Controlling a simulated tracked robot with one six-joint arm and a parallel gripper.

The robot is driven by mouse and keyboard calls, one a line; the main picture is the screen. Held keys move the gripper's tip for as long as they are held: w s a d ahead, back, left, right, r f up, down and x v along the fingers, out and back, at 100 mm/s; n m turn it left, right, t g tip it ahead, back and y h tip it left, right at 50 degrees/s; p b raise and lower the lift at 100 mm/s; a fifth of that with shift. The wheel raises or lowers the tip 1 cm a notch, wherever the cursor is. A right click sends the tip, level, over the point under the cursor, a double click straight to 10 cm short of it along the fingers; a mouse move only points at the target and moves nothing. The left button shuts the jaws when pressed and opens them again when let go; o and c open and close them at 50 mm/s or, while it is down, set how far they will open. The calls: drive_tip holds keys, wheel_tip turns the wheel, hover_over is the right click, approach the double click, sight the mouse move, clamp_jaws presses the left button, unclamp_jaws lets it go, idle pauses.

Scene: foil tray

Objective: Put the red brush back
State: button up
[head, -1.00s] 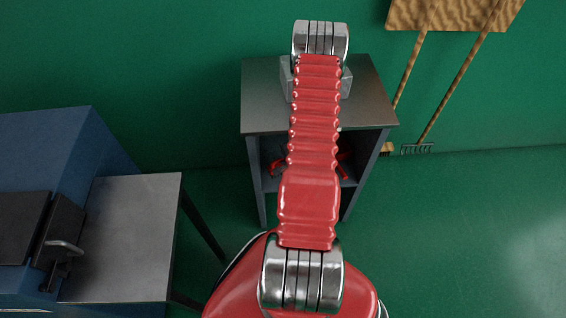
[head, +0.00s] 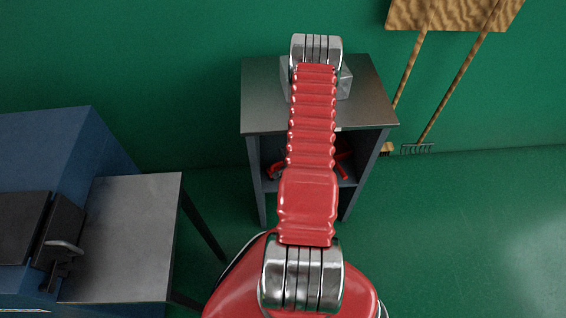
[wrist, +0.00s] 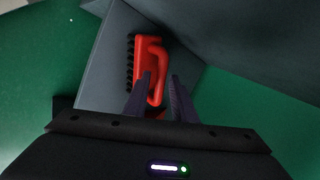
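In the wrist view the red brush (wrist: 150,62), with black bristles along its left side and a looped handle, lies on a grey surface. My gripper (wrist: 160,75) is open, with its two dark fingers apart on either side of the lower part of the handle. A slim gap shows by the right finger. In the head view my red arm hides the gripper and the middle of the grey cabinet (head: 262,95). Small red bits show on both sides of my arm inside the cabinet; I cannot tell which belong to the brush.
A greyish see-through block (head: 345,82) sits on the cabinet top, partly behind my arm. A blue machine (head: 70,150) with a grey side table (head: 130,230) stands at left. A broom and a rake (head: 455,85) lean at the right wall. Floor at right is clear.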

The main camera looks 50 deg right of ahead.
drive_tip(key=shift+o, duration=0.5)
drive_tip(key=shift+r, duration=0.1)
drive_tip(key=shift+s+a+r, duration=0.15)
drive_tip(key=shift+s+r, duration=0.15)
drive_tip(key=shift+r, duration=0.2)
drive_tip(key=v, duration=1)
drive_tip(key=shift+s+r, duration=0.25)
drive_tip(key=shift+a, duration=0.1)
